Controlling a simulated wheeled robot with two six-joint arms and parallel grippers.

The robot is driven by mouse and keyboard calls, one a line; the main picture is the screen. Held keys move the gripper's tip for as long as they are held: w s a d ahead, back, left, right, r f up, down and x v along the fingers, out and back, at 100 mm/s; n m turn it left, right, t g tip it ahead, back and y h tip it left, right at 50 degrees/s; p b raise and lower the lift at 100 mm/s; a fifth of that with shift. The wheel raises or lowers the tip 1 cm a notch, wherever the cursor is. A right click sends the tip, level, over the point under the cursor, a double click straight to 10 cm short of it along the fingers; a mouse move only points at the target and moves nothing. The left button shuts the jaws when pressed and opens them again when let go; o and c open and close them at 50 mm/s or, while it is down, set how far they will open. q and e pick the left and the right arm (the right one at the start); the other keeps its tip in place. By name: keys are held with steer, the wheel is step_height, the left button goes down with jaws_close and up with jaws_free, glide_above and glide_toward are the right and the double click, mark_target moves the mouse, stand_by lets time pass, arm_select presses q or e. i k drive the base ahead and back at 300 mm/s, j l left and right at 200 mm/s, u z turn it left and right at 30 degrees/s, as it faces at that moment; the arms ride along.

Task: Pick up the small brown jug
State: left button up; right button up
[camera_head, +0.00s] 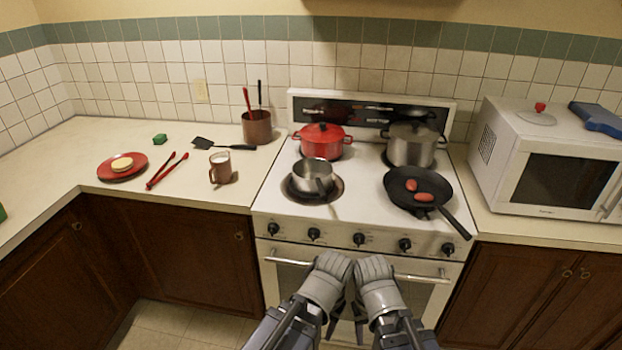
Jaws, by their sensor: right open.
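The small brown jug (222,172) stands upright on the left counter, close to the stove's left edge. Its handle points left, and something pale shows at its open top. My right gripper (360,318) is open, low in front of the oven door, to the right of the jug and well apart from it. My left gripper (331,322) hangs beside it, also apart from the jug. The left gripper's jaws cannot be made out.
Red tongs (167,171), a red plate (108,174), a black spatula (222,145) and a brown utensil pot (257,129) surround the jug. A steel saucepan (313,176) is on the stove to its right. The counter in front of the jug is clear.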

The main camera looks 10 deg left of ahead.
mark_target(217, 171)
steer(key=i+j+z, duration=0.1)
steer(key=j+z, duration=0.15)
steer(key=j, duration=0.45)
steer(key=i+j+z, duration=0.2)
steer(key=j, duration=0.55)
steer(key=k, duration=0.1)
